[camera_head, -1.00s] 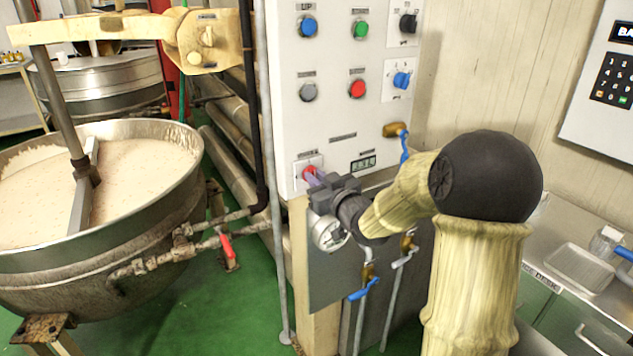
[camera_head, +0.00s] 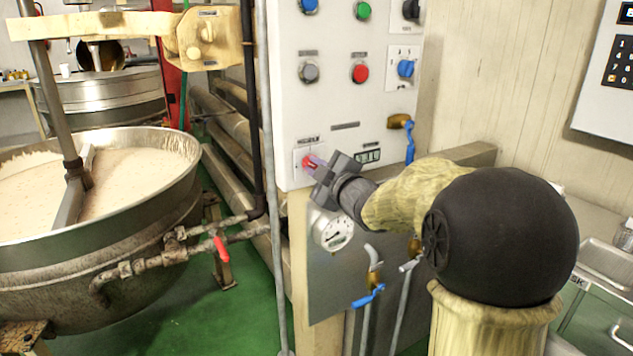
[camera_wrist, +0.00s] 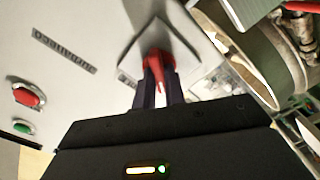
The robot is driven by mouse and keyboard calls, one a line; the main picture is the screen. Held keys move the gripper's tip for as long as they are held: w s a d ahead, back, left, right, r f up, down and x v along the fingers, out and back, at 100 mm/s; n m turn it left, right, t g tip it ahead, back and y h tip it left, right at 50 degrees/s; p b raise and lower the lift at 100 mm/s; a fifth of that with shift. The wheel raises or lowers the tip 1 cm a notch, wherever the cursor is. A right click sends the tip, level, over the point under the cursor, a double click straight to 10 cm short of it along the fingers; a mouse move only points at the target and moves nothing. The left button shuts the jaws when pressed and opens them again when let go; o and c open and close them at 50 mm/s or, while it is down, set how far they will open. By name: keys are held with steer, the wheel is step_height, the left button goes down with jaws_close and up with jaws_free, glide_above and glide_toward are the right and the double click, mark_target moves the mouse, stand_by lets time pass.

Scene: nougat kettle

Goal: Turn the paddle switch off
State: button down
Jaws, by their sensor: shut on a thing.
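The paddle switch is the red switch (camera_head: 308,161) on a small plate at the lower left of the white control panel (camera_head: 335,120). In the wrist view the red switch (camera_wrist: 158,64) stands out from its square white plate (camera_wrist: 185,45). My gripper (camera_head: 316,165) reaches in from the right. In the wrist view its two dark fingers (camera_wrist: 160,88) are shut on the red switch, one on each side. The tip of the red lever shows between the fingers. The fingers hide part of the switch in the head view.
Above the switch are a grey button (camera_head: 310,72), a red button (camera_head: 360,73) and a blue knob (camera_head: 405,68). A pressure gauge (camera_head: 333,231) and a blue-handled valve (camera_head: 368,296) sit below. A large mixing kettle (camera_head: 120,235) stands left. A grey vertical pipe (camera_head: 268,150) runs beside the panel.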

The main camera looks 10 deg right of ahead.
steer(key=shift+f+n+b, duration=0.15)
steer(key=shift+n+b, duration=1.4)
steer(key=shift+n, duration=0.2)
steer(key=shift+f+n+b, duration=0.15)
steer(key=shift+n+b, duration=1.4)
steer(key=shift+n, duration=0.2)
steer(key=c, duration=1.5)
jaws_free()
steer(key=shift+a, duration=0.1)
steer(key=shift+o, duration=0.2)
steer(key=shift+r, duration=0.1)
steer(key=shift+s+d, duration=0.3)
steer(key=shift+s, duration=0.3)
steer(key=p+v, duration=0.2)
steer(key=v, duration=1.4)
steer(key=shift+p, duration=0.35)
